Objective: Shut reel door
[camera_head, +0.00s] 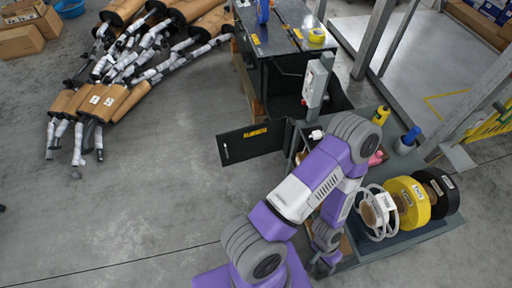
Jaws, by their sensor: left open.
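A dark door panel (252,144) with a yellow label and a small pale handle stands open. It sticks out to the left from the low front of the black cabinet (283,72), its right edge at the hinge side. My left arm rises from the bottom, bends over the bench, and comes back down. My left gripper (325,264) is at its lower end, small and partly hidden, by the bench's front left corner. It is open and apart from the door, to the lower right of it. My right gripper is out of view.
White, yellow and black reels (409,202) stand on the grey bench (412,234) at the right. The floor left of the door is clear.

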